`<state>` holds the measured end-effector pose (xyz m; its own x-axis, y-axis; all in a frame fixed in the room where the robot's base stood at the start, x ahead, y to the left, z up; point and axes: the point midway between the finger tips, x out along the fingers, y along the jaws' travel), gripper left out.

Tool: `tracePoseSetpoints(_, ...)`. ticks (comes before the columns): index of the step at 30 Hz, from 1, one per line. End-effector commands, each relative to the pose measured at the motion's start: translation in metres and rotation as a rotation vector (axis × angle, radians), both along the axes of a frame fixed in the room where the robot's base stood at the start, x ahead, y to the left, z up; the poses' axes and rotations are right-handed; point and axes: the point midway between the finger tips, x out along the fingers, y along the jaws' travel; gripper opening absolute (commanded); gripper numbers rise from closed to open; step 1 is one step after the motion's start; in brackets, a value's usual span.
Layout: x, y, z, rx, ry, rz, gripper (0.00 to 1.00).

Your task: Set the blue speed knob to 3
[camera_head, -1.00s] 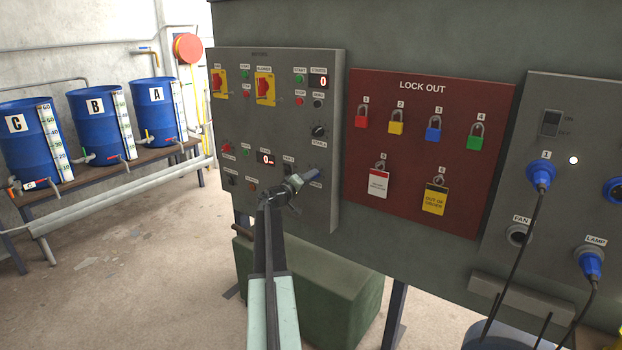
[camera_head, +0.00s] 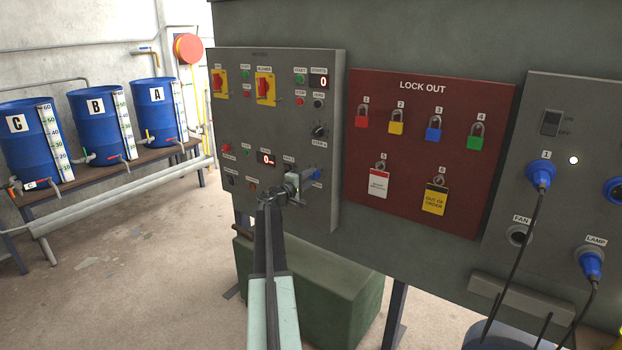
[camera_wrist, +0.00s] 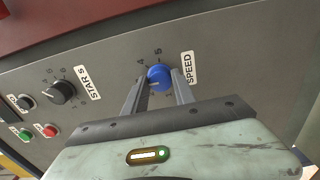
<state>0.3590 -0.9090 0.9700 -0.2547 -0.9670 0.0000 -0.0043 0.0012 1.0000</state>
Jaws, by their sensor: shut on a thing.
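The blue speed knob (camera_wrist: 159,77) sits on the grey control panel (camera_wrist: 225,52), beside the "SPEED" label. Small numbers ring it; a 5 shows above it and a 4 at its upper left, and the others are partly hidden. A pale pointer line on the knob faces the lower left. My gripper (camera_wrist: 158,82) is shut on the knob, one finger at each side.
A black "STARS" knob (camera_wrist: 62,92) stands left of the speed knob in the wrist view, with green (camera_wrist: 26,135) and red (camera_wrist: 50,131) buttons below it. The red lockout board (camera_head: 430,120) with several padlocks is right of the panel. A green box (camera_head: 335,300) stands below.

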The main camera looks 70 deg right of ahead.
Motion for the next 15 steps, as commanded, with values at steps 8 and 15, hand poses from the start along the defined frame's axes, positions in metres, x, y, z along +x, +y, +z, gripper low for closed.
tracePoseSetpoints(8,0.0006,0.0015,-0.0015,0.004,0.001,0.000,0.00)
tracePoseSetpoints(15,0.0003,0.0013,-0.0014,0.003,0.001,0.000,0.54)
